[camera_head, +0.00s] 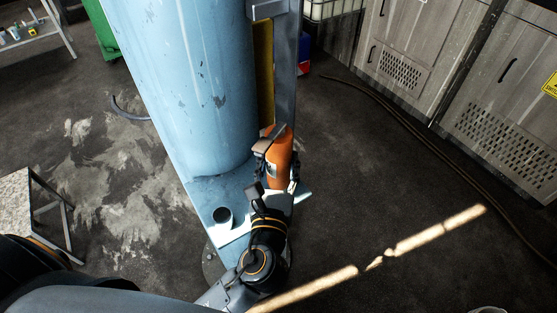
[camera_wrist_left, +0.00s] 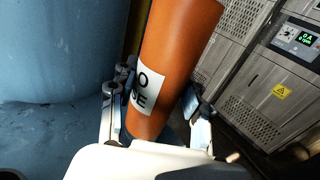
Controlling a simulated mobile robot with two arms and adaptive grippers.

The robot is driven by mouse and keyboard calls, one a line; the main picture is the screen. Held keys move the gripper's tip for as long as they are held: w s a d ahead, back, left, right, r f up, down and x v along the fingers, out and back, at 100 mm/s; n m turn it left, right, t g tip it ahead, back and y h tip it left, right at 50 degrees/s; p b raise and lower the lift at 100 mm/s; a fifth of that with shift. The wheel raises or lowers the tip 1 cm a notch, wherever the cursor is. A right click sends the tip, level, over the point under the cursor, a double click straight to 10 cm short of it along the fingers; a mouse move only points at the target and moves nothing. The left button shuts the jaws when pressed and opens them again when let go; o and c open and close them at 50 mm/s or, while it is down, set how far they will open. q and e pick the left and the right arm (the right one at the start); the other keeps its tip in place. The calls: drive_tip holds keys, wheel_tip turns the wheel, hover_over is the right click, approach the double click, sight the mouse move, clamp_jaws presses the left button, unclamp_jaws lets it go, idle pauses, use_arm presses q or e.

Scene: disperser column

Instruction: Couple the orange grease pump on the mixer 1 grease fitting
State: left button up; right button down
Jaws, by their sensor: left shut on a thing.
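The orange grease pump (camera_head: 279,158) is an upright cylinder beside the blue mixer column (camera_head: 205,85), on its right. My left gripper (camera_head: 273,178) is shut around the pump's body. In the left wrist view the pump (camera_wrist_left: 175,60) stands slightly tilted between the two fingers of the gripper (camera_wrist_left: 155,115), with a white label with dark letters facing the camera. The pump's upper end runs out of that view. The mixer 1 grease fitting cannot be made out in either view. My right gripper is not in view.
A grey upright post (camera_head: 285,70) rises behind the pump. Grey cabinets (camera_head: 510,95) stand at the right, with a hose (camera_head: 405,118) on the floor before them. Floor right of the pump is clear.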

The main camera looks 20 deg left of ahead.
use_arm(q)
drive_tip(key=o, duration=1.3)
drive_tip(key=shift+f, duration=0.2)
drive_tip(key=v, duration=1.2)
drive_tip(key=shift+s+r, duration=0.1)
drive_tip(key=shift+r, duration=0.05)
